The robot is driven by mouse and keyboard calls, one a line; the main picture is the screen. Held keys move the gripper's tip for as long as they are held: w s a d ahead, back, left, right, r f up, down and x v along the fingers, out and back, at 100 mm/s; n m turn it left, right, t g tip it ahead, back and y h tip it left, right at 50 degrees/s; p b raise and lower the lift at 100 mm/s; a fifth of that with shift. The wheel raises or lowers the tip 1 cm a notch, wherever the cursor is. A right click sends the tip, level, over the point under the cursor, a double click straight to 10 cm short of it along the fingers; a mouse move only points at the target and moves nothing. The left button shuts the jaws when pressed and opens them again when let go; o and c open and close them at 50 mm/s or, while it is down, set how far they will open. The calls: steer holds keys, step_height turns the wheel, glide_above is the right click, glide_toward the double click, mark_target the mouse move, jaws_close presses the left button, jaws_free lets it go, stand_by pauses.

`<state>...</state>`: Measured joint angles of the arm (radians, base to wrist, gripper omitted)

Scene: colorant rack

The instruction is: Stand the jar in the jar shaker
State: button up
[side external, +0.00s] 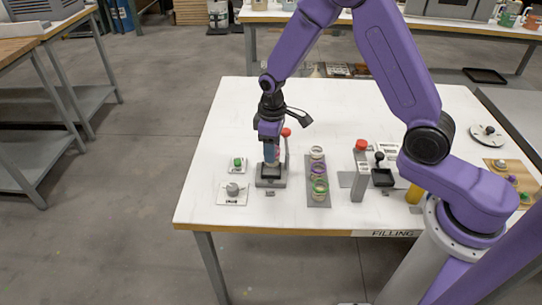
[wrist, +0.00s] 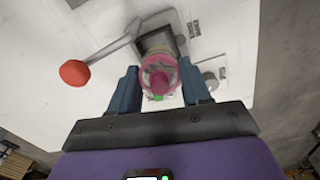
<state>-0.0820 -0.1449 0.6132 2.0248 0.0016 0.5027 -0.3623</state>
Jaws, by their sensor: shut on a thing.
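The jar (wrist: 160,78) has a clear body with a pink ring and a pink middle, seen from above in the wrist view. My gripper (wrist: 159,70) is shut on it, with one blue finger on each side. The jar shaker (side external: 271,182) is a grey base with a dark square holder (wrist: 158,40) and a lever ending in a red ball (wrist: 75,72). In the side view my gripper (side external: 271,158) points down right over the shaker, and its fingers mostly hide the jar. I cannot tell whether the jar's bottom touches the holder.
A grey rack (side external: 318,202) with several ringed jars stands to the right. A post with a red top (side external: 361,146) and a black tray (side external: 382,178) stand farther right. A dial plate (side external: 232,192) and a green button box (side external: 238,164) lie left of the shaker.

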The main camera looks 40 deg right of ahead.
steer(key=shift+w+f, duration=0.2)
steer(key=shift+f, duration=1.55)
steer(key=o, duration=1.2)
steer(key=shift+f, duration=0.15)
steer(key=shift+c, duration=0.2)
